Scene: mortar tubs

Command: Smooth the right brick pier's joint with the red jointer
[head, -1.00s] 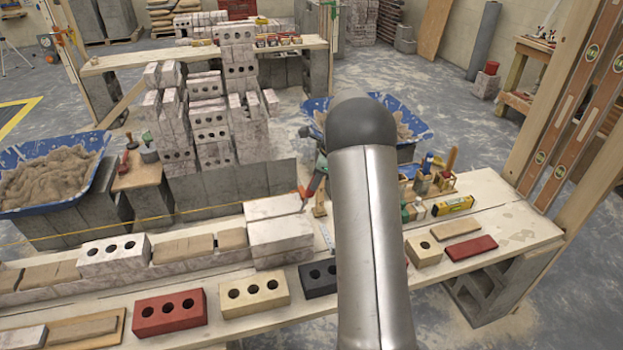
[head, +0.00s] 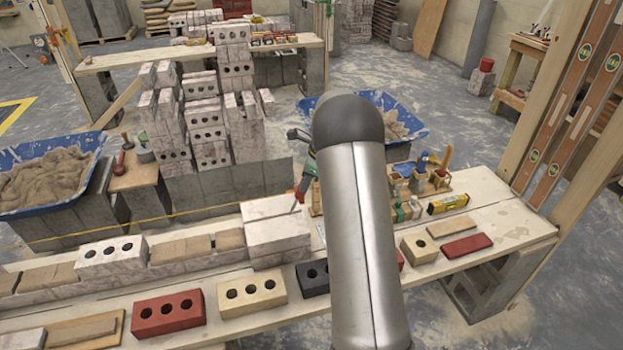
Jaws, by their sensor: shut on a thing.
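The right brick pier (head: 278,240) is a short stack of pale bricks at the right end of the low brick row, in the middle of the head view. A joint line runs across its front. My gripper (head: 307,171) is just behind and above the pier's right end, partly hidden by my own arm. It is shut on the red jointer (head: 301,188), which is tilted with its thin metal end pointing down toward the pier's top right edge. Whether that end touches the brick I cannot tell.
Loose bricks, including a red brick (head: 169,313) and a cream brick (head: 252,295), lie along the bench front. A yellow level (head: 448,203) and a wooden tool holder (head: 425,182) stand on the right. Blue mortar tubs (head: 92,188) are behind. The right bench top is partly clear.

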